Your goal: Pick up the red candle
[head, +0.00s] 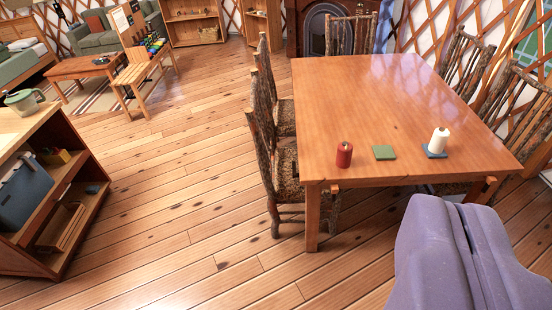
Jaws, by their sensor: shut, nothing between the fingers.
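The red candle (344,155) stands upright on the near edge of the wooden dining table (385,95), left of the table's middle. It is a short dark red cylinder with a small wick on top. My gripper (462,215) is large and purple at the lower right, nearer to me than the table. Its two fingers are shut together with nothing between them. It is well apart from the candle, to its right and in front in the picture.
On the table, a green square (384,153) lies right of the candle, and a white candle (439,140) stands on a blue square (434,153). Rustic chairs (262,150) line the table's left side. A wooden shelf unit (75,195) stands at left. The floor between is clear.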

